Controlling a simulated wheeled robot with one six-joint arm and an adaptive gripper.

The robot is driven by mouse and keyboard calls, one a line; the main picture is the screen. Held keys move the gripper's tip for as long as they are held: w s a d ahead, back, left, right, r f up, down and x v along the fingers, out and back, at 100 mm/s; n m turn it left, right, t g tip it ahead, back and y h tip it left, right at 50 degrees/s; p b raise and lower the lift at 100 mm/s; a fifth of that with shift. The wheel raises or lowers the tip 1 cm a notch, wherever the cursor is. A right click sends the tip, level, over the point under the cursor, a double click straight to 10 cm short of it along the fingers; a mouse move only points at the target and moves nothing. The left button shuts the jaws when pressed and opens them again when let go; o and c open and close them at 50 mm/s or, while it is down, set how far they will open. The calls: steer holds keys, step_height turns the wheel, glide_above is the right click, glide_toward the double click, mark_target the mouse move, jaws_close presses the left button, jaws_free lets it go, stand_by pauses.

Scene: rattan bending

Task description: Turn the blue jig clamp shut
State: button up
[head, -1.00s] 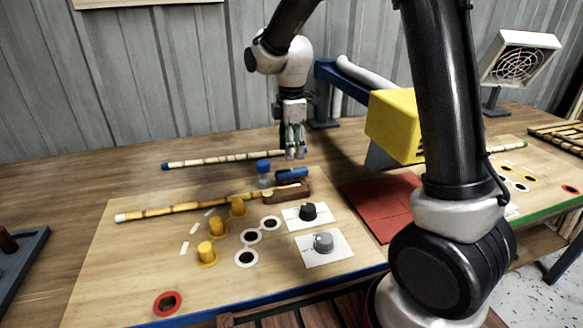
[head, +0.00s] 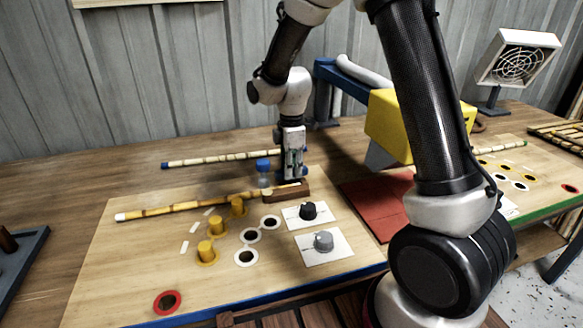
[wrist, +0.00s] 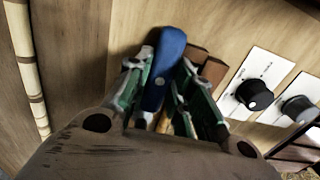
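The blue clamp handle (wrist: 165,62) lies between the two green-lined fingers of my gripper (wrist: 165,88) in the wrist view. A narrow gap shows beside the handle, and I see no firm grip on it. In the head view my gripper (head: 293,172) points down right over the brown jig block (head: 291,194) and mostly hides the handle. A rattan pole (head: 190,205) with a white left end runs into the block. A blue knob-topped post (head: 263,166) stands just left of my gripper.
Yellow pegs (head: 218,226) stand on the board left of the block. A black dial (head: 308,210) and a grey dial (head: 323,240) sit in front. A yellow box (head: 395,122) stands to the right. Another pole (head: 215,159) lies behind.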

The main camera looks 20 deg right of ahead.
jaws_close()
steer(key=shift+m, duration=0.3)
steer(key=m, duration=0.2)
steer(key=shift+m, duration=0.3)
steer(key=m, duration=0.9)
steer(key=shift+m, duration=0.4)
steer(key=m, duration=0.4)
steer(key=shift+m, duration=0.4)
